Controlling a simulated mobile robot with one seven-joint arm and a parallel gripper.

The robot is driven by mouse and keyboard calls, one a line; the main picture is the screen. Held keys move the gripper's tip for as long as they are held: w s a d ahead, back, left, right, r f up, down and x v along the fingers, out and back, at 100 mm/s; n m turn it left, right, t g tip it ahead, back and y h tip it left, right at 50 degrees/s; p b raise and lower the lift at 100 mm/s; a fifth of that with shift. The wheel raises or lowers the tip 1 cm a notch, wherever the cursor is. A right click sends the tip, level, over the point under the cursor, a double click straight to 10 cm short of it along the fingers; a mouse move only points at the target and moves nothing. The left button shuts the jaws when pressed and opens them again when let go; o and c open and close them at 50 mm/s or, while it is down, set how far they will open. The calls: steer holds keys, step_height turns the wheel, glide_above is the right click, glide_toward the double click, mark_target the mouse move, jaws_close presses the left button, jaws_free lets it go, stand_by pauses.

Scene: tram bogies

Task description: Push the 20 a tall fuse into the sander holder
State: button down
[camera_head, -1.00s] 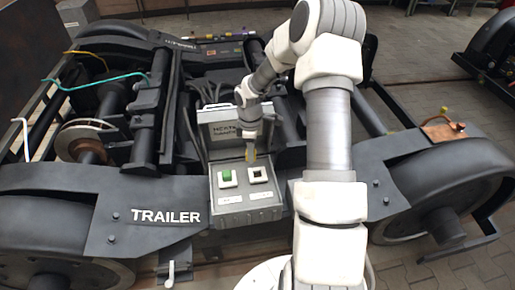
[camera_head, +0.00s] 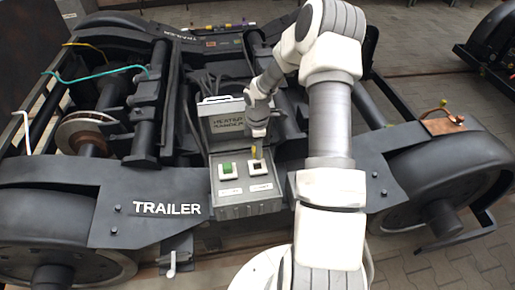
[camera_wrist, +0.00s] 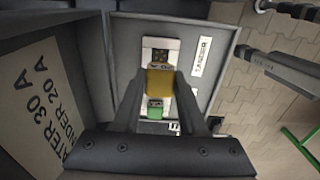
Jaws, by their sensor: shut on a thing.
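My gripper (camera_head: 256,144) is shut on the yellow 20 A tall fuse (camera_wrist: 160,82), seen in the wrist view between its two dark fingers. The fuse also shows as a small yellow piece (camera_head: 255,152) under my gripper in the head view. It is at the sander holder (camera_head: 260,168), a white square with a dark socket on the right of the fuse box. In the wrist view the holder (camera_wrist: 161,45) is partly hidden behind the fuse. I cannot tell whether the fuse touches the socket. The sander label (camera_wrist: 201,57) is beside the holder.
A green fuse (camera_head: 228,168) sits in the left holder of the grey fuse box (camera_head: 250,209). The open lid (camera_head: 222,122) stands behind with heater and sander lettering. Black bogie frames (camera_head: 160,208) and wheels surround the box. Paved floor lies at right.

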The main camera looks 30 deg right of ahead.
steer(key=shift+f+b, duration=1.85)
steer(key=shift+f, duration=0.65)
steer(key=shift+p, duration=0.35)
steer(key=shift+f+b, duration=0.4)
steer(key=shift+f, duration=0.2)
steer(key=shift+c, duration=1.9)
jaws_free()
steer(key=shift+r, duration=0.15)
step_height(320, 180, up, 16)
steer(key=p, duration=0.4)
steer(key=shift+r, duration=0.65)
